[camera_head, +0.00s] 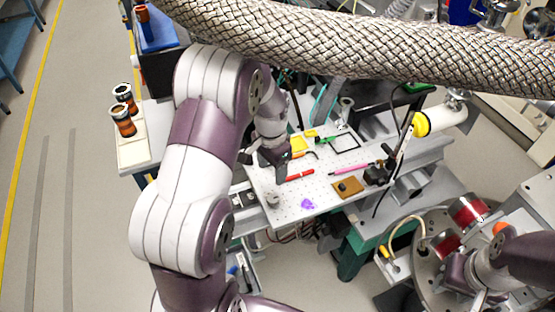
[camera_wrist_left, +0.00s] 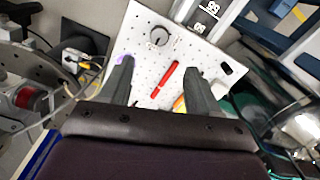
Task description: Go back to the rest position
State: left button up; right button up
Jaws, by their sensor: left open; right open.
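My left arm (camera_head: 175,185) reaches in from the lower left over a white perforated breadboard (camera_head: 325,195). Its gripper (camera_head: 278,160) is above the board, near a red pen (camera_head: 300,175). In the left wrist view the left gripper's two fingers (camera_wrist_left: 158,68) are apart, with nothing held. The red pen (camera_wrist_left: 165,79) lies on the board, seen beyond and between the fingers. My right arm (camera_head: 498,262) shows at the lower right, near a round metal platform. Its gripper (camera_head: 474,294) is small and partly hidden, with nothing seen in it.
A thick braided metal hose (camera_head: 360,45) crosses the top of the head view. The board carries a pink pen (camera_head: 350,168), a purple piece (camera_head: 307,204) and a brown block (camera_head: 348,187). Two orange-brown jars (camera_head: 123,120) stand at left. Red-sided cylinders (camera_head: 467,211) stand near my right arm. Floor at left is clear.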

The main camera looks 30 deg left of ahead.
pick_arm(q)
jog(key=s+d+r+n, duration=0.2)
jog(key=s+d, duration=0.2)
jog(key=s, duration=0.3)
jog(key=s+d+r+n+t, duration=0.1)
jog(key=s+d+r+n, duration=0.1)
jog(key=s+d, duration=0.2)
jog(key=s, duration=0.3)
jog(key=shift+d+r, duration=0.15)
jog(key=shift+r, duration=0.25)
